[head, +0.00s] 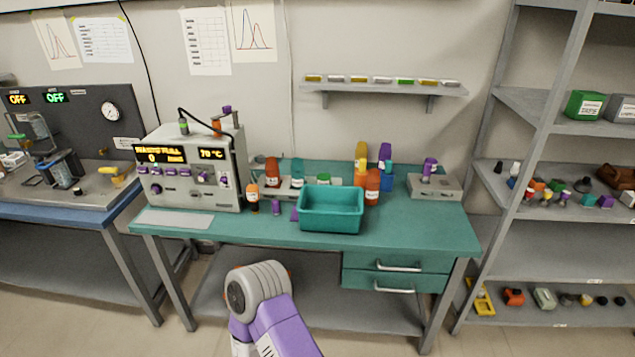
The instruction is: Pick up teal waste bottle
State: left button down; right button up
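A teal bottle (297,171) stands upright toward the back of the green-topped bench (420,232), behind the teal bin (331,222). A blue-teal item (387,183) stands farther right, below a purple bottle (385,153). I cannot tell for sure which is the waste bottle. Neither gripper is in view. Only a purple and grey link of one of my arms shows at the bottom centre, in front of the bench and apart from the bottles.
The classifier machine (195,170) stands on the bench's left, showing "WASTE FULL". Orange bottles (373,187) and a yellow bottle (361,164) crowd the bin's right. A small orange bottle (253,197) stands left of it. A grey block (434,187) sits at right. The bench's front right is clear.

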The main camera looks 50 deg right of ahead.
aim_at(298, 168)
jog(key=z, duration=1.4)
